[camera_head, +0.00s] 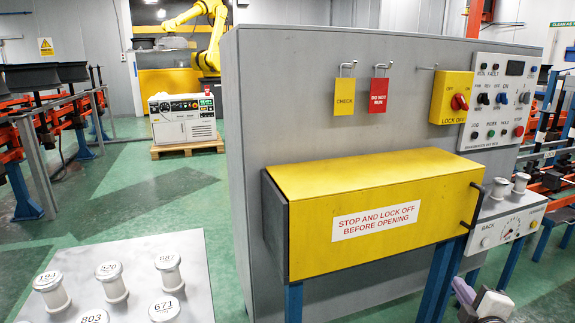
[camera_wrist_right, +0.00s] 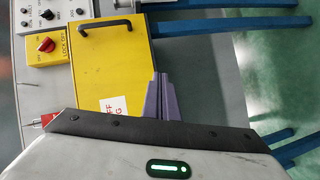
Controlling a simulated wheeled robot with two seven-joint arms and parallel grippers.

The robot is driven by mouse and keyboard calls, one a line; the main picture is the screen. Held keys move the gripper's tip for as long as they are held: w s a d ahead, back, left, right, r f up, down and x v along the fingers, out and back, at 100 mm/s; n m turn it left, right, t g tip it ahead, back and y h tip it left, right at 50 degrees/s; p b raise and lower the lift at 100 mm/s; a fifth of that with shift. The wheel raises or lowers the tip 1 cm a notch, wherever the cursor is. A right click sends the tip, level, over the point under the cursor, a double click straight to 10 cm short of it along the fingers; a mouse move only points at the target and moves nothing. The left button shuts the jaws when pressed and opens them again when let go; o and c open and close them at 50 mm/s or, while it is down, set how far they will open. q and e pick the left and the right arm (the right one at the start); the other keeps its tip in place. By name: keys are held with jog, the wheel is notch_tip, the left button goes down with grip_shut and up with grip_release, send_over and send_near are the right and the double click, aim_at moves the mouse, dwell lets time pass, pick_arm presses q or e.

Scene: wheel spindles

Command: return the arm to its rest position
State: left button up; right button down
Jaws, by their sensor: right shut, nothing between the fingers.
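My right gripper (camera_head: 463,289) shows at the lower right of the head view, in front of the grey cabinet and below the small control box. In the right wrist view its purple fingers (camera_wrist_right: 160,80) are together with nothing between them. They show against the grey cabinet face beside the yellow box, apart from any handle as far as I can tell. My left gripper is in neither view.
The yellow box (camera_head: 375,190) with a dark handle (camera_head: 470,205) juts from the grey cabinet (camera_head: 285,100). A red lock-off switch (camera_head: 459,102) and two hanging tags are above it. A grey table (camera_head: 190,247) with several spindles (camera_head: 112,282) stands lower left. Green floor lies between.

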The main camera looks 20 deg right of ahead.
jog(key=s+a+f+m+g+y, duration=0.1)
jog(key=s+a+f+y, duration=0.15)
jog(key=a+f, duration=0.35)
jog(key=s+a+f+m+g+y+p, duration=0.1)
jog(key=s+a+f, duration=0.25)
jog(key=a, duration=0.45)
jog(key=s+a+f+m+g+y, duration=0.1)
jog(key=s+a+f+y, duration=0.15)
jog(key=a+f, duration=0.4)
jog(key=s+a+f+m+g+y, duration=0.1)
jog(key=s+a+m, duration=0.1)
jog(key=s+a, duration=0.4)
jog(key=s+a+f+m+g+y+p, duration=0.1)
jog(key=s+a, duration=0.4)
jog(key=a, duration=0.7)
jog(key=shift+s+f+m+y, duration=0.4)
jog(key=shift+f+m+y, duration=0.4)
